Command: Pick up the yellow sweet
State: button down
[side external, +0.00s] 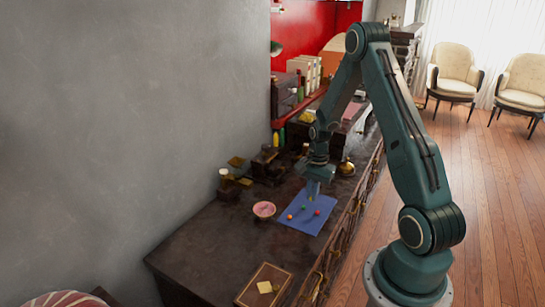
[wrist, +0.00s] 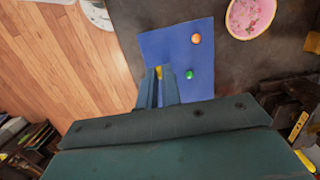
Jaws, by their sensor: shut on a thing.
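My gripper (wrist: 161,73) is shut on the yellow sweet (wrist: 159,71), which shows as a small patch between the fingertips in the wrist view; the fingers hide most of it. In the side view my gripper (side external: 313,190) points down over the far part of the blue mat (side external: 306,224). I cannot tell whether the sweet touches the mat. The blue mat also shows in the wrist view (wrist: 165,45). A green sweet (wrist: 188,75) lies close to the right of the fingers, and an orange sweet (wrist: 196,39) lies farther off.
A red sweet (side external: 317,212) lies on the mat in the side view. A pink bowl (side external: 264,210) stands left of the mat on the dark cabinet top (side external: 215,250). A brown box (side external: 263,287) sits nearer. Dark containers (side external: 268,165) stand by the wall.

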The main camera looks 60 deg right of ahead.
notch_tip(320, 180, up, 10)
jog(key=shift+f, duration=0.25)
